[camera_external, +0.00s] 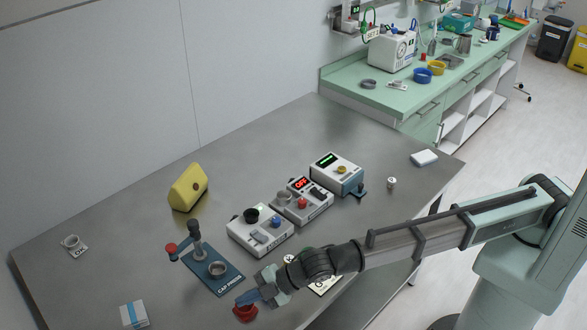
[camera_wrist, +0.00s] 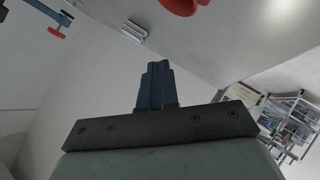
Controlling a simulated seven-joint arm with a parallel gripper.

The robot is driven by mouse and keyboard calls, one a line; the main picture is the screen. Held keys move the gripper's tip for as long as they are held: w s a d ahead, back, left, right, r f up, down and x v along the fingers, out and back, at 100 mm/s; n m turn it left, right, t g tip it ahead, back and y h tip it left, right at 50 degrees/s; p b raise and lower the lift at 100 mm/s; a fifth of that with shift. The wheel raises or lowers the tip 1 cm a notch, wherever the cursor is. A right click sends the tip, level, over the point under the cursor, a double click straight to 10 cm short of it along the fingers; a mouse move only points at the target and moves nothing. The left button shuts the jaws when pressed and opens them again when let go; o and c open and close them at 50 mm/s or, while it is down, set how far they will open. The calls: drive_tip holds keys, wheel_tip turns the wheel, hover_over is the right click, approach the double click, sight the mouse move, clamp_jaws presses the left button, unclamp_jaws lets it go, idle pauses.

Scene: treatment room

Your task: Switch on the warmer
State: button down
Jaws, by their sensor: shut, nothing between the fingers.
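A white box device (camera_external: 318,211) with a red lit display reading OFF (camera_external: 299,183) stands on the grey table. It has a red knob, a grey round part and a dark part on top. No readable label shows which device is the warmer. My gripper (camera_external: 243,300) is low at the table's front, away from these devices, just above a red round object (camera_external: 246,315). Its blue fingers (camera_wrist: 158,85) are shut and empty.
A blue cap press (camera_external: 222,279) with an upright post and red-ended lever stands left of my gripper. A yellow wedge block (camera_external: 188,188) stands behind it. A striped white-blue item (camera_external: 134,314) lies front left.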

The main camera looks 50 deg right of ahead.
drive_tip(key=w+d+r+m+h, duration=0.15)
drive_tip(key=w+d+h, duration=0.25)
drive_tip(key=w+d, duration=0.7)
wheel_tip(320, 180, up, 11)
drive_tip(key=g+h, duration=0.6)
hover_over(314, 189)
drive_tip(key=s, duration=0.2)
drive_tip(key=shift+f+m, duration=0.15)
drive_tip(key=shift+m, duration=0.2)
drive_tip(key=f, duration=0.4)
drive_tip(key=w+f, duration=0.1)
drive_tip(key=f, duration=0.8)
drive_tip(key=shift+w+f, duration=0.3)
drive_tip(key=shift+w, duration=0.1)
drive_tip(key=shift+f, duration=0.15)
drive_tip(key=shift+w+f, duration=0.1)
